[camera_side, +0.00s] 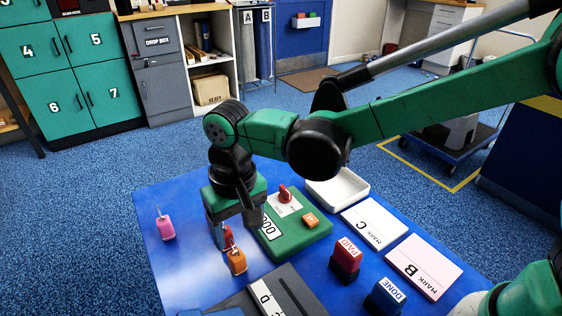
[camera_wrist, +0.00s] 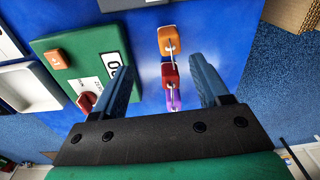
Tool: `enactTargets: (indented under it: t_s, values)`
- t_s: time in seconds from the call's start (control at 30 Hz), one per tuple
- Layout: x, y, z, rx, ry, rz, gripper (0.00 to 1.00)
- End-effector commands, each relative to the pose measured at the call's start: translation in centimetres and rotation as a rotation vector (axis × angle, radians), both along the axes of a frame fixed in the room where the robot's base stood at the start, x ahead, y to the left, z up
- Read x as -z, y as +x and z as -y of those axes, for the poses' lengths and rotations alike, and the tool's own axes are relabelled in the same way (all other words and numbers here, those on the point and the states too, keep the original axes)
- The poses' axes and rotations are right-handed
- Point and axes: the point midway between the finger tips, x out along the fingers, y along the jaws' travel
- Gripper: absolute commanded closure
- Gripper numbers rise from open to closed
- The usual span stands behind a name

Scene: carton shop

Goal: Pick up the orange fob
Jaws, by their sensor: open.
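The orange fob (camera_side: 237,261) lies on the blue table mat, close to a red fob (camera_side: 228,238). My gripper (camera_side: 236,226) is open, just above and behind them, with nothing seen held. In the wrist view, the orange fob (camera_wrist: 169,40) shows beyond the fingertips, and the red fob (camera_wrist: 169,74) shows between the two blue fingers of my gripper (camera_wrist: 161,63). A pink fob (camera_side: 166,225) stands apart to the left in the side view. Something purple (camera_wrist: 173,99) shows past the red fob in the wrist view, partly hidden by the gripper body.
A green device (camera_side: 312,238) with a red knob and orange button stands right of the fobs. A white tray (camera_side: 338,187), cards C (camera_side: 372,222) and B (camera_side: 425,264), PAID (camera_side: 346,258) and DONE (camera_side: 386,297) stamps stand farther right. The mat's left side is mostly clear.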

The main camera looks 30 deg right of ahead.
Motion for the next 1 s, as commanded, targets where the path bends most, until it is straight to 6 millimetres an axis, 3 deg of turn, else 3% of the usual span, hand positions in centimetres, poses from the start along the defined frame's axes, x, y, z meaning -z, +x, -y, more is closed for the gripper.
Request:
enactTargets:
  t_s: [0.13,0.53,0.87,1.0]
  values:
    - [1.2,-0.3,-1.3,-0.003,-0.018,-0.026,0.32]
    - [6.1,-0.3,-1.3,-0.002,-0.018,-0.027,0.32]
    - [6.7,-0.3,-1.3,-0.002,-0.018,-0.026,0.32]
    - [6.7,-0.3,-1.3,-0.002,-0.018,-0.026,0.69]
